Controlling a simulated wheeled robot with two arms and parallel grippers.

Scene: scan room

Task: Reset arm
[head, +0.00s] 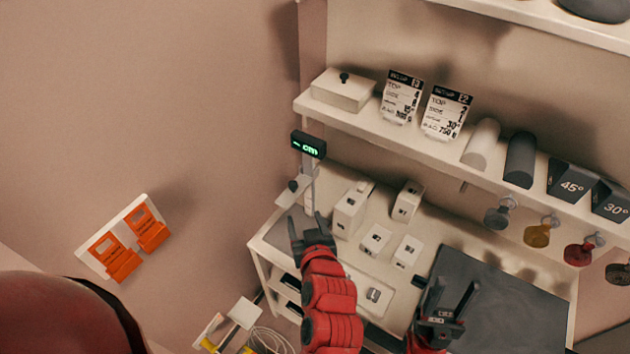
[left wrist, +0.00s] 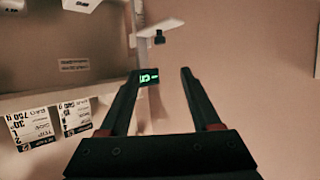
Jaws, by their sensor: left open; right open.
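My left gripper (head: 308,228) is open and empty in the head view, above the left end of the table, just below a small bracket with a black knob (head: 293,186). In the left wrist view its two fingers (left wrist: 165,75) are apart, with the green-lit display (left wrist: 149,77) showing beyond them by the left finger. My right gripper (head: 452,298) is open and empty in the head view, over the dark mat (head: 515,310). The red left arm reaches up from the bottom of the picture.
Several white blocks (head: 351,209) stand on the table behind the grippers. A shelf (head: 450,150) above holds a white box (head: 343,90), two label cards (head: 446,112), rolls and angle wedges. The display (head: 308,145) hangs at its left. Orange holders (head: 120,258) are on the left wall.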

